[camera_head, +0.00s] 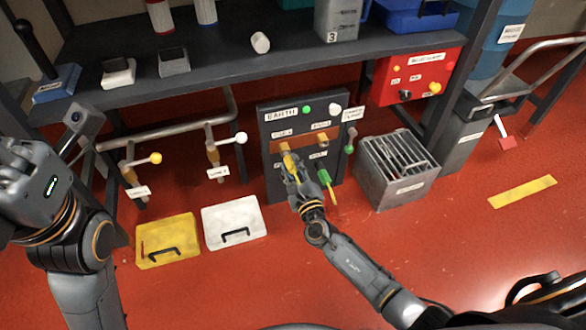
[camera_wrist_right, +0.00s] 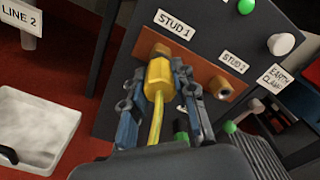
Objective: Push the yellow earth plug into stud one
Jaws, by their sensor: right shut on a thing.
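The yellow earth plug (camera_wrist_right: 159,82) is between the fingers of my right gripper (camera_wrist_right: 160,92), which is shut on it. A yellow cable runs from its near end. The plug's far end is in line with the brass stud one (camera_wrist_right: 161,49), below the STUD 1 label (camera_wrist_right: 174,24); I cannot tell how far it is in. In the head view, my right gripper (camera_head: 293,178) is at the left part of the earth panel (camera_head: 285,124). Stud two (camera_wrist_right: 221,87) is bare, to the right. My left gripper (camera_head: 22,160) is at the left edge, its fingertips not visible.
A green plug (camera_head: 323,177) sits low on the panel. A grey slotted box (camera_head: 396,168) stands on the floor to the right. Yellow (camera_head: 167,240) and white (camera_head: 234,222) trays lie to the left. A dark shelf (camera_head: 225,65) overhangs the panel.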

